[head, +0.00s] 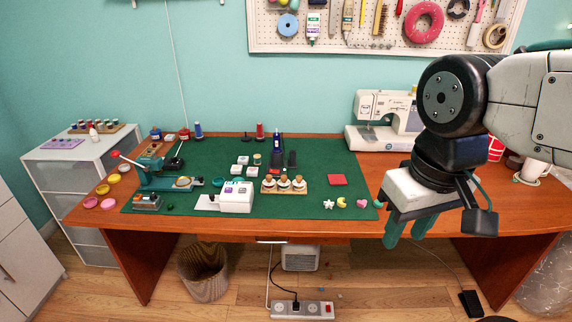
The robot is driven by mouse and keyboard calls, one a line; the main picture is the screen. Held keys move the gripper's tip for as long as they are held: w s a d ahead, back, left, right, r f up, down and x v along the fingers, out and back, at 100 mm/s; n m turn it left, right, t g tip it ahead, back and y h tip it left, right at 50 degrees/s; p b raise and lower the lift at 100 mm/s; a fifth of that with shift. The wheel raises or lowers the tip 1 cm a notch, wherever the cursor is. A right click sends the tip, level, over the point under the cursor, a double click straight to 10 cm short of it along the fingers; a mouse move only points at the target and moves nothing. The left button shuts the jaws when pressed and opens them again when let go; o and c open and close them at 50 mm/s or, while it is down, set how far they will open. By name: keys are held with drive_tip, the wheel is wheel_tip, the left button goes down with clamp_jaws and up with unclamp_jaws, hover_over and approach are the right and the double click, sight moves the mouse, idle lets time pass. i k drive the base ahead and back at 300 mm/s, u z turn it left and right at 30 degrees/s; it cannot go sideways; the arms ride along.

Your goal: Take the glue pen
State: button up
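My gripper (404,240) hangs in front of the table's right front edge, its two teal fingers pointing down and apart. Nothing shows between them. I cannot tell for sure which thing is the glue pen. A slim dark blue upright object (277,145) with a dark base stands near the back middle of the green mat (330,160) and may be it. It is well to the left of my gripper and farther back, not touching it.
A white mug (534,171) stands right. A pegboard (340,28) hangs above.

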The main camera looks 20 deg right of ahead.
sight(276, 141)
drive_tip(key=z, duration=0.8)
drive_tip(key=k, duration=0.1)
drive_tip(key=u, duration=1.75)
drive_tip(key=i, duration=1.35)
drive_tip(key=z, duration=1.05)
drive_tip(key=i, duration=0.5)
drive_tip(key=z, duration=0.5)
